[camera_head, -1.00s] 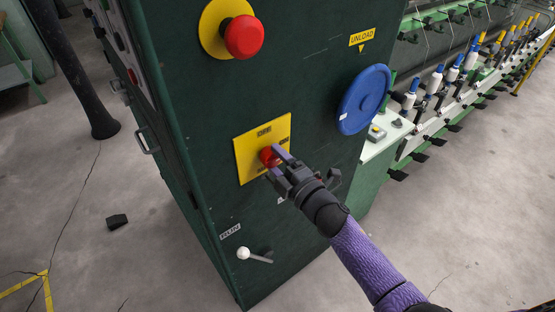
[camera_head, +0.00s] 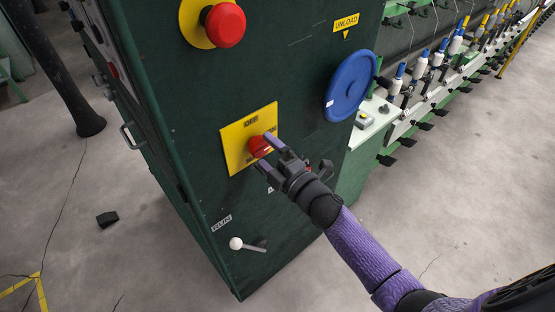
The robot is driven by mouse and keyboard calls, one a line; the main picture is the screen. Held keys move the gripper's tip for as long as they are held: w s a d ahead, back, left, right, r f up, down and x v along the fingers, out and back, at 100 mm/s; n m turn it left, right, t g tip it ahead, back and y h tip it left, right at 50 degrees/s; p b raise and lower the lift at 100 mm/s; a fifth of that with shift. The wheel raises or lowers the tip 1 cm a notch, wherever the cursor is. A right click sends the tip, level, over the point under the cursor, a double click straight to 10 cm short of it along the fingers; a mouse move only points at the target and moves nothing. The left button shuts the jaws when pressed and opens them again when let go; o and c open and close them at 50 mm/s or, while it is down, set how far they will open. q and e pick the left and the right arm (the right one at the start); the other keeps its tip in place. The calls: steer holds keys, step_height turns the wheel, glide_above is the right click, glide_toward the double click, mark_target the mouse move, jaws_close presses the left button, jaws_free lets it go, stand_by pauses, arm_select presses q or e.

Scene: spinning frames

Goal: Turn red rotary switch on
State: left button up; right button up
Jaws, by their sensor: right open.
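The red rotary switch (camera_head: 259,147) sits on a yellow plate (camera_head: 236,146) on the dark green cabinet face. An "OFF" label shows at the plate's top; the lower labels are partly hidden. My right gripper (camera_head: 268,151) is at the switch's right side with its two purple fingers apart. One finger is above right of the knob and the other below it. I cannot tell whether either finger touches the knob. My left gripper is not in view.
A red mushroom button (camera_head: 225,24) is above on a yellow disc. A blue handwheel (camera_head: 350,86) is to the right under the "UNLOAD" label. A white-knobbed lever (camera_head: 237,243) is below near "RUN". Spinning frames with bobbins (camera_head: 421,68) stretch back right. Open floor lies at right.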

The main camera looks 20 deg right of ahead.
steer(key=v, duration=0.8)
steer(key=shift+s, duration=0.4)
steer(key=shift+d, duration=0.15)
